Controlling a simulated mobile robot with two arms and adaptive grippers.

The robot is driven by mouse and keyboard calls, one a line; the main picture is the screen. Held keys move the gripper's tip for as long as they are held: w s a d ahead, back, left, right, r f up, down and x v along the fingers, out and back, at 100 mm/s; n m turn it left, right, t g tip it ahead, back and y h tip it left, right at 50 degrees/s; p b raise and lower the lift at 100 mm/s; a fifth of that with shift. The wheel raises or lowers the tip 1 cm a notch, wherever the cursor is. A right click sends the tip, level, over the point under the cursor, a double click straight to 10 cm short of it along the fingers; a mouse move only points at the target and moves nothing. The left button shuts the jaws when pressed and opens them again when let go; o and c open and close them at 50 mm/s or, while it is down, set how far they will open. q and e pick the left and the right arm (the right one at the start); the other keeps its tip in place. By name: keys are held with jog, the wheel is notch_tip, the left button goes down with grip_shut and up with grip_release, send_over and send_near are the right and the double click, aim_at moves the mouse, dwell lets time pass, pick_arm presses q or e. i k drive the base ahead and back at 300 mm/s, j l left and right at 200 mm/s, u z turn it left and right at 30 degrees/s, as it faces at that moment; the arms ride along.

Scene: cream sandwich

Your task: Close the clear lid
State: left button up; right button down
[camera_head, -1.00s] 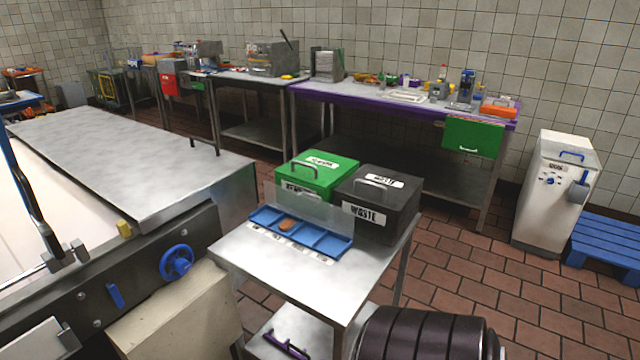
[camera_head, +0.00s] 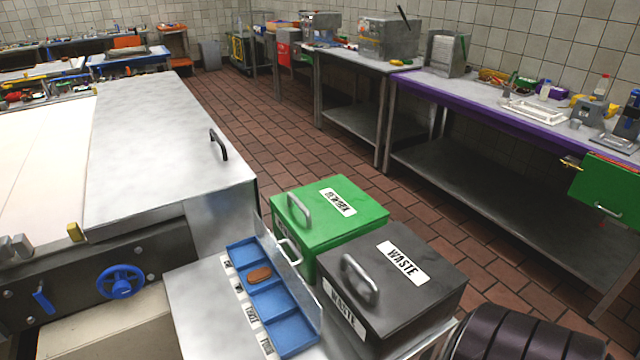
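A blue compartment tray (camera_head: 288,336) sits on a small steel table, with white labels along its left side. A brown oval piece (camera_head: 260,274) lies in one of its compartments. The clear lid (camera_head: 307,286) stands raised along the tray's right side, open, with a pale handle (camera_head: 289,249) near its far end. Its see-through panel is faint, so its exact tilt is hard to tell. Neither of my grippers shows in the head view.
A green bin (camera_head: 345,232) and a dark waste bin (camera_head: 425,265) stand close to the lid's right. A bare steel worktop (camera_head: 150,140) lies to the left, with a blue handwheel (camera_head: 120,281) below. The brick floor (camera_head: 270,150) is open beyond.

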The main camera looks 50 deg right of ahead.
aim_at(298, 263)
jog(key=k+l, duration=0.1)
jog(key=l, duration=0.85)
jog(key=k+l, duration=0.15)
jog(key=l, duration=0.3)
jog(key=k+l, duration=0.1)
jog(key=l, duration=0.35)
